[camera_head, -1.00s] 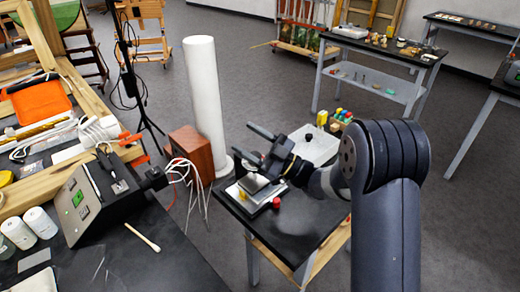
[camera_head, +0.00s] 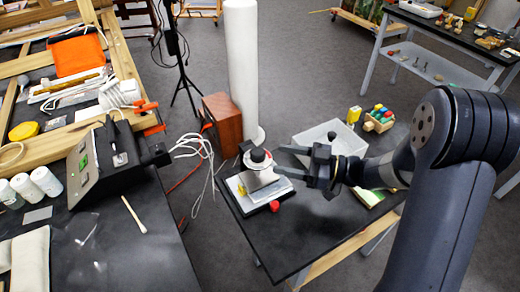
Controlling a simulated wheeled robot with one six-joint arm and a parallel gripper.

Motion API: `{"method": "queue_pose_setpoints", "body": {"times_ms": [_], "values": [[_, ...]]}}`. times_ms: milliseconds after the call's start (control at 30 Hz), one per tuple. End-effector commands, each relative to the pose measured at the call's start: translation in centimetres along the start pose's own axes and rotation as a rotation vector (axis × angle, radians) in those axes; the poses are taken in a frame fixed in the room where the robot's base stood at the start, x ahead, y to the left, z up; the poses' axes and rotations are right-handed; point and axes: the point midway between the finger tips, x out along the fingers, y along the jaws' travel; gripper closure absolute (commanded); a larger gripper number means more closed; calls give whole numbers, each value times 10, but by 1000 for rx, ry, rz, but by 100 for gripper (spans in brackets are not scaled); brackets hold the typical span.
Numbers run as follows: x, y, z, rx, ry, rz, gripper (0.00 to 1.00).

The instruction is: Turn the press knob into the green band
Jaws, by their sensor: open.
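A small press stands on the black table, with a pale base (camera_head: 238,187), a tilted grey metal plate (camera_head: 258,181) and a round black knob (camera_head: 257,155) on top. A red knob (camera_head: 274,206) sits at its front edge. My gripper (camera_head: 277,160) is open, its two dark fingers apart and pointing left at the black knob. The fingertips are close to the knob's right side; I cannot tell whether they touch it. No green band can be made out on the press.
A white tray (camera_head: 318,134) with a dark knob-like piece stands behind my gripper. Coloured pegs (camera_head: 379,118) and a yellow block (camera_head: 354,115) are at the table's back right. A white column (camera_head: 241,70) and wooden box (camera_head: 223,122) stand behind the press. The black table's front (camera_head: 290,240) is clear.

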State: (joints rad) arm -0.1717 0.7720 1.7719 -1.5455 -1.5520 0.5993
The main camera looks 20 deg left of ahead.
Motion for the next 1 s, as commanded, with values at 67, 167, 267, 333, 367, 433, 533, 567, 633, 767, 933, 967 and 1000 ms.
{"method": "queue_pose_setpoints", "body": {"times_ms": [67, 167, 267, 333, 367, 433, 533, 567, 633, 767, 933, 967, 1000], "values": [[17, -1, -2, 0, 1, -6, 44], [36, -1, -2, -1, 1, -5, 44], [52, -1, -2, 0, 0, -5, 44], [61, 0, -1, 0, 1, -3, 44], [64, -1, -1, 0, 0, -3, 44], [70, 0, -1, -1, 1, -1, 44], [76, 0, -1, -2, 1, -1, 44], [77, 0, -1, -2, 1, -1, 44], [78, 0, 0, -2, 1, 0, 44], [78, 0, 0, -2, 1, 1, 44], [77, 0, 0, -2, 1, 1, 52], [77, 0, 0, -2, 1, 1, 54], [77, 0, 0, -2, 1, 1, 57]]}}
